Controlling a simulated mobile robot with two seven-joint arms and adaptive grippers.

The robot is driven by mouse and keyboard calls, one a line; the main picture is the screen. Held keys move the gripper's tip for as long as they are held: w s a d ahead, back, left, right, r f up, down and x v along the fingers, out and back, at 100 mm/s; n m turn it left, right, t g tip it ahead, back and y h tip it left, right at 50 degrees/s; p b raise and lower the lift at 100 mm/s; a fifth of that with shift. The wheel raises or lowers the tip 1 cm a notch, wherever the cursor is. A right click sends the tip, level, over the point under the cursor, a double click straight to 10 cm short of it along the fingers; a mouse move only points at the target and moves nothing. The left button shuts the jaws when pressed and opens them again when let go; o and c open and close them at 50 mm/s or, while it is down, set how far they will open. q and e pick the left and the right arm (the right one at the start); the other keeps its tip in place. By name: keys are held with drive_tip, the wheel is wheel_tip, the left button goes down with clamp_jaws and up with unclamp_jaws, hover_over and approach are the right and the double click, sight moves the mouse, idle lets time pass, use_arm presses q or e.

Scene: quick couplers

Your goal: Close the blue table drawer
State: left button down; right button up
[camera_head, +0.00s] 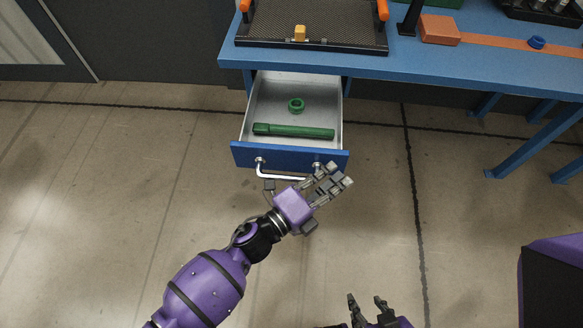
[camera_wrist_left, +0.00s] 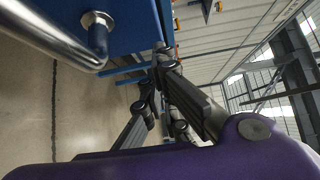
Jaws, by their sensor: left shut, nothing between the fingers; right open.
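The blue table drawer (camera_head: 291,158) is pulled out from under the blue table (camera_head: 440,62). Its grey interior holds a green ring (camera_head: 296,105) and a long green cylindrical part (camera_head: 294,131). A silver bar handle (camera_head: 285,177) is on its front; the handle also shows close up in the left wrist view (camera_wrist_left: 50,38). My left gripper (camera_head: 338,181) is shut and empty, just in front of the drawer's right end, near the right handle mount. Whether it touches the drawer I cannot tell. My right gripper (camera_head: 368,302) is open and empty at the bottom edge of the head view, well away from the drawer.
On the table are a black mesh tray (camera_head: 315,22) with orange handles and a yellow piece (camera_head: 300,33), an orange block (camera_head: 440,29) and a blue ring (camera_head: 536,42). Blue table legs stand at the right. The floor in front is clear.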

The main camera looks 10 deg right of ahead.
use_arm(q)
drive_tip(key=shift+w+d, duration=0.2)
drive_tip(key=shift+w, duration=0.4)
use_arm(e)
drive_tip(key=shift+w+r, duration=0.1)
drive_tip(key=shift+w, duration=0.15)
